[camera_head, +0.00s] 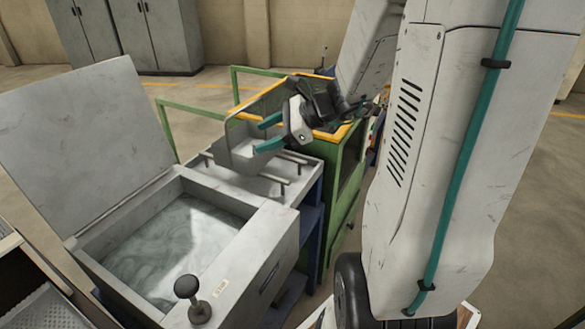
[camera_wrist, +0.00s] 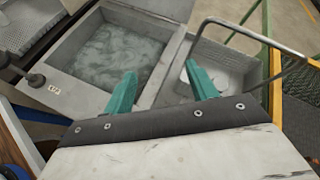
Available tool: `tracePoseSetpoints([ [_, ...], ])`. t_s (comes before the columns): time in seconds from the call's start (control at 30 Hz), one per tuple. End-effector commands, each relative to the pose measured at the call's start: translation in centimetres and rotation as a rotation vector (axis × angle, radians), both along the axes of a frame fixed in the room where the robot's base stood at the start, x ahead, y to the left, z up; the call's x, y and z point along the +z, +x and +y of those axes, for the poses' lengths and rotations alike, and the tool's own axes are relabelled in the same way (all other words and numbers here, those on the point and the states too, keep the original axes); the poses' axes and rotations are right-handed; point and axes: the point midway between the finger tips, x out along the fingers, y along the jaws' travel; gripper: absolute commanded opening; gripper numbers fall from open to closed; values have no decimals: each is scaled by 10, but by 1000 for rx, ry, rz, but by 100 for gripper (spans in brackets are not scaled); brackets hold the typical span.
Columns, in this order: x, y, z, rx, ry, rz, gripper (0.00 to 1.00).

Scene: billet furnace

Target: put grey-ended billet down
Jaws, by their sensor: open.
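My gripper (camera_head: 262,134) has teal fingers spread apart with nothing visible between them. It is above the grey metal tray (camera_head: 238,158) beside the open tank. In the wrist view my gripper (camera_wrist: 163,90) is open, with the left finger over the tank edge and the right finger over a grey open compartment (camera_wrist: 230,57). A pale shape partly behind the right finger lies in that compartment; I cannot tell what it is. I cannot make out the grey-ended billet in either view.
The liquid-filled tank (camera_head: 268,235) has its lid (camera_head: 80,150) raised at left and a black knob (camera_head: 187,287) in front. Short rods (camera_head: 290,157) stick out by the tray. A green machine with a yellow rim (camera_head: 342,130) stands behind. A wire handle (camera_wrist: 250,28) arches over the compartment.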

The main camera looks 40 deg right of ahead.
Motion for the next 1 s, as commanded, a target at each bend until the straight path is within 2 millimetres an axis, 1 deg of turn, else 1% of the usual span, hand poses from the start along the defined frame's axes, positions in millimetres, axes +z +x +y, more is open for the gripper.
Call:
tracePoseSetpoints([
  [0.03, 13, -14, 40, 179, -115, -30, 57],
  [0.07, 16, -26, 59, 286, -183, -44, 57],
  [0.1, 20, -42, 82, 425, -275, -66, 57],
  [0.17, 24, -69, 109, 632, -411, -99, 57],
  [0.2, 26, -88, 123, 767, -503, -123, 57],
  [0.27, 28, -116, 137, 963, -641, -159, 57],
  [0.3, 29, -134, 142, 1091, -732, -183, 57],
  [0.37, 31, -158, 145, 1266, -865, -217, 57],
  [0.4, 32, -171, 143, 1373, -948, -236, 57],
  [0.43, 33, -180, 141, 1445, -1007, -249, 57],
  [0.5, 36, -196, 135, 1589, -1127, -273, 57],
  [0.6, 41, -210, 126, 1727, -1256, -292, 57],
  [0.73, 44, -217, 118, 1811, -1335, -297, 57],
  [1.0, 44, -218, 116, 1823, -1346, -295, 57],
])
